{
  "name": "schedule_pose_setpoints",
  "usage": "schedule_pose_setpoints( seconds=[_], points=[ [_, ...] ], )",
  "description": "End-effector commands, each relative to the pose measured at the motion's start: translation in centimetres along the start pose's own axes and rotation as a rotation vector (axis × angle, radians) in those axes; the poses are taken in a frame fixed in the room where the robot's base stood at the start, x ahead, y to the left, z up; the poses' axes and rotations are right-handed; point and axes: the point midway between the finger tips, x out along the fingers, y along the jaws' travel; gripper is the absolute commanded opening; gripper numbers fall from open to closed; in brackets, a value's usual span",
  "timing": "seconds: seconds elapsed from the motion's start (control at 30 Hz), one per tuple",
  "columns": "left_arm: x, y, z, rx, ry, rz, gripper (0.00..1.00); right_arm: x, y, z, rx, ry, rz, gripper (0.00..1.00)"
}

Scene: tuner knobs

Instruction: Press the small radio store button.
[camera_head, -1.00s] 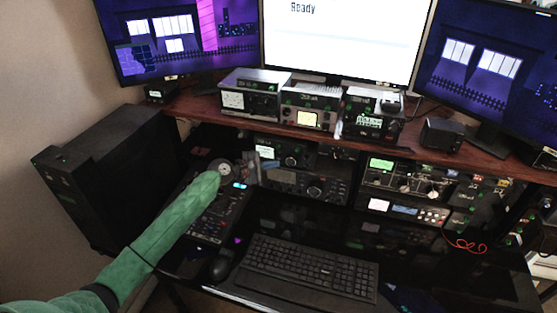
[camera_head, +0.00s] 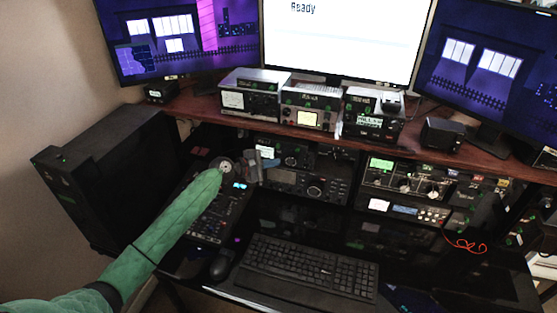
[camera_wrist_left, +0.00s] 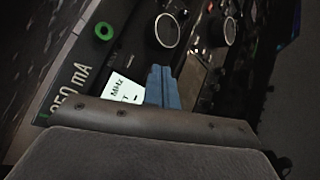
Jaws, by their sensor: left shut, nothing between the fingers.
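My left arm reaches in from the left in the head view. Its gripper (camera_head: 268,162) is in front of the stacked radios under the wooden shelf. In the left wrist view the blue-grey fingers (camera_wrist_left: 162,88) are shut with nothing between them. They point at the face of a small radio (camera_wrist_left: 140,35), just right of its lit display (camera_wrist_left: 122,92) and below a round knob (camera_wrist_left: 167,31). That radio also shows in the head view (camera_head: 291,158), partly hidden by the gripper. I cannot make out which button is the store button, or whether the fingertips touch the panel.
A mixer (camera_head: 207,222) lies under my left arm. A keyboard (camera_head: 308,268) and a mouse (camera_head: 222,265) are on the black desk. More radios (camera_head: 405,185) stand to the right, and others stand on the shelf (camera_head: 225,117). A black case (camera_head: 105,180) is at left.

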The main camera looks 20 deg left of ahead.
Motion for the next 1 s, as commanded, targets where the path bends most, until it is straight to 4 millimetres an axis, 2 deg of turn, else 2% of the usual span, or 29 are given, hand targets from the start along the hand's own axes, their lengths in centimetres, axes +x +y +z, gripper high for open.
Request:
schedule_pose_setpoints(
  seconds=[0.5,1.0],
  points=[
    [0.2,0.2,-0.1,0.000,0.000,0.000,0.00,0.1,0.9,0.2,-0.005,-0.002,0.008,0.36],
    [-0.8,-0.5,0.6,0.000,0.000,0.000,0.00,-0.8,0.0,-0.1,0.000,0.000,0.000,0.36]
  ],
)
